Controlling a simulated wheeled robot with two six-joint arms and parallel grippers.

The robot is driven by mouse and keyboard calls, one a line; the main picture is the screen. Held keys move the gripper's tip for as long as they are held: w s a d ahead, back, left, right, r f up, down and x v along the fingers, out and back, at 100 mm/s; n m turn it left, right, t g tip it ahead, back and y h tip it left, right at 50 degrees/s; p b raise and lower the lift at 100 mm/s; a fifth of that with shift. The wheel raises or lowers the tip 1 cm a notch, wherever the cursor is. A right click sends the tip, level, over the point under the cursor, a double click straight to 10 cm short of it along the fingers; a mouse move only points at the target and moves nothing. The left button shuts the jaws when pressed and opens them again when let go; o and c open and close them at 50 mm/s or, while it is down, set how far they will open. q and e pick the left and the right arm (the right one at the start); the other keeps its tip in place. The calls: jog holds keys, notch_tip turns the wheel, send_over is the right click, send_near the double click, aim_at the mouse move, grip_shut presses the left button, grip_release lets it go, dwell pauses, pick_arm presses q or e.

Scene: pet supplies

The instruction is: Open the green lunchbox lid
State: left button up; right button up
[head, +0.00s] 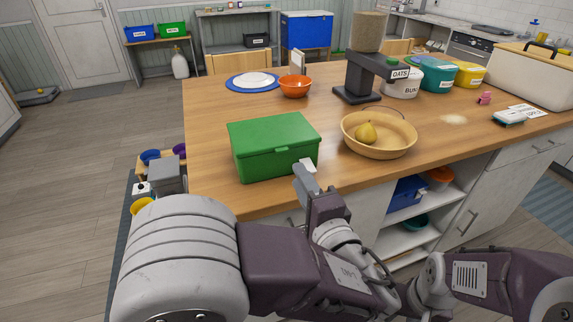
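The green lunchbox (273,146) stands on the wooden table near its front left edge. Its lid is down and shut, with a small latch on the front side. My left gripper (307,168) is at the lunchbox's front right corner, with its pale fingertips close to the front wall just below the lid rim. I cannot tell whether they touch it or how far apart the fingers are. My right arm shows at the lower right, but its gripper is not in view.
Behind are an orange bowl (295,87), a blue plate (236,83) and a dark dispenser stand (360,80). Labelled tubs stand farther right. The table (215,97) is clear behind the lunchbox.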

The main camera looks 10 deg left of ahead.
aim_at(283, 152)
pick_arm(q)
jog(key=x, duration=0.9)
jog(key=shift+a, duration=0.25)
grip_shut()
dwell(0.9)
